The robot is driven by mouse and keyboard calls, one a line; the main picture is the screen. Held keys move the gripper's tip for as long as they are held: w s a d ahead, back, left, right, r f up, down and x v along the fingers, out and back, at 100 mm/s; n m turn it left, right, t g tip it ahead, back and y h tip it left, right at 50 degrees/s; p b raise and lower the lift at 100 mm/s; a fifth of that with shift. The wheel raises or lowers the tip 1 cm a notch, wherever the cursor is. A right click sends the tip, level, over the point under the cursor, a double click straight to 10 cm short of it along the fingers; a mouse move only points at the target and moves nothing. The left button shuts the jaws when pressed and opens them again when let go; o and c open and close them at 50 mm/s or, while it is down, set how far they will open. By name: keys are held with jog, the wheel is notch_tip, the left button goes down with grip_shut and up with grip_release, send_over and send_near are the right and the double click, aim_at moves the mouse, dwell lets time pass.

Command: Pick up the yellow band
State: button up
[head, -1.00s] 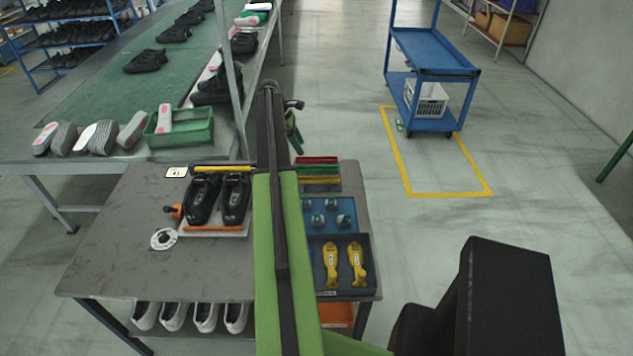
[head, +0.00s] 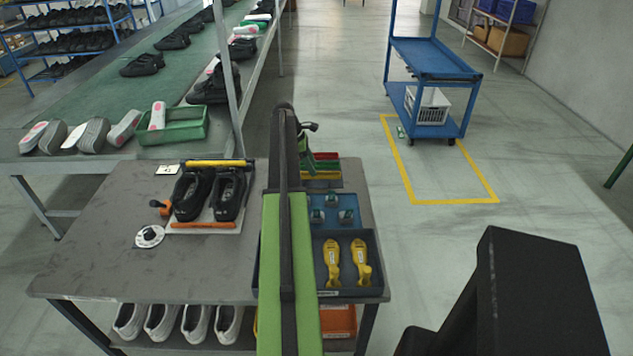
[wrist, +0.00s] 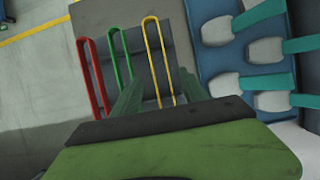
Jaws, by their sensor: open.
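The yellow band (wrist: 154,50) is a thin upright loop in the wrist view, the rightmost of three on a dark holder. My gripper (wrist: 160,92) is open, with a green finger on either side of the yellow band's lower part. The fingers appear apart from it, but depth is hard to judge. In the head view the yellow band (head: 322,177) shows low in the holder at the table's back right. My arm and gripper (head: 306,145) partly cover that area.
A green band (wrist: 121,52) and a red band (wrist: 92,75) stand left of the yellow one. A blue tray of teal-handled tools (wrist: 208,65) lies close on the right. Black shoes (head: 192,195) and yellow tools (head: 332,262) share the table (head: 110,240).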

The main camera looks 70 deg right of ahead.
jog(key=b+x, duration=0.2)
jog(key=x, duration=0.1)
jog(key=shift+a+f, duration=0.1)
jog(key=shift+f, duration=0.1)
jog(key=shift+r, duration=0.2)
jog(key=shift+c, duration=0.4)
grip_shut()
jog(key=shift+p, duration=0.3)
